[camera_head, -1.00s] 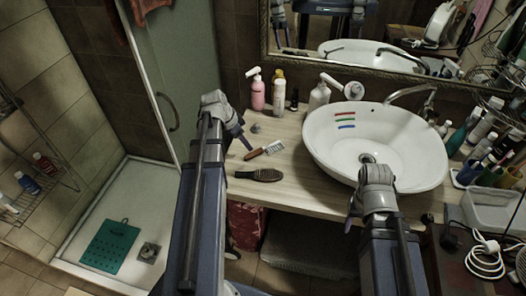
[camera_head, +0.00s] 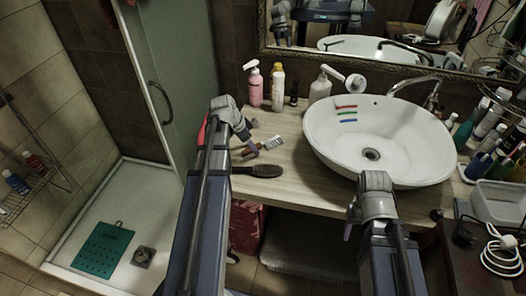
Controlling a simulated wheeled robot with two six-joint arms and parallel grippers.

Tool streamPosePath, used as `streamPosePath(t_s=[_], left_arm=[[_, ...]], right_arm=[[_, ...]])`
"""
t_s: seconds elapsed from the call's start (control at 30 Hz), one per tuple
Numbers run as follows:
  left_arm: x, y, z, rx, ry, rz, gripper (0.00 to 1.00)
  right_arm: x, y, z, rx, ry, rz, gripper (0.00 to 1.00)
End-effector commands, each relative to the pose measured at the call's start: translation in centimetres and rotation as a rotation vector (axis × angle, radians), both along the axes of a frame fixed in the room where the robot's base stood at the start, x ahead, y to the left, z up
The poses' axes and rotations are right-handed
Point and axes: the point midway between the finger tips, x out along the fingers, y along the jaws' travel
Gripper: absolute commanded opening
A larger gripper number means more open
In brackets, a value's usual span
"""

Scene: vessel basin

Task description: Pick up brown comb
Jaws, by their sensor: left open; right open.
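A dark brown comb or brush (camera_head: 262,171) lies flat on the wooden counter (camera_head: 293,190), near its front edge. Its left end is close to my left arm. A second brush (camera_head: 270,144), with a reddish-brown handle and pale bristles, lies just behind it. My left gripper (camera_head: 248,142) is open and points down over the left end of the second brush, partly covering its handle. It is behind the dark brown one in the picture; I cannot tell its height above the counter. My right gripper (camera_head: 352,222) is open and empty in front of the basin.
A white basin (camera_head: 325,150) fills the counter's middle. A pink bottle (camera_head: 255,88), a yellowish bottle (camera_head: 277,88) and a white pump bottle (camera_head: 319,90) stand at the back. Toiletries and a white cable (camera_head: 500,258) are at right. A glass panel (camera_head: 190,70) rises at left.

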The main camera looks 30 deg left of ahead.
Motion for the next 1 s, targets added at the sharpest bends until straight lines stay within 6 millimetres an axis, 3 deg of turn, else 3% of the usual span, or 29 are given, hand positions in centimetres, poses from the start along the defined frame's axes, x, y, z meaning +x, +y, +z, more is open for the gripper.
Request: streamPosePath(t_s=[0.67,1.0], left_arm=[[0.10,-0.09,-0.66,0.000,0.000,0.000,0.63],[0.11,-0.08,-0.59,0.001,0.001,-0.001,0.27]], right_arm=[[0.00,0.00,-0.66,0.000,0.000,0.000,0.56],[-0.01,0.00,-0.58,0.000,0.000,0.000,0.56]])
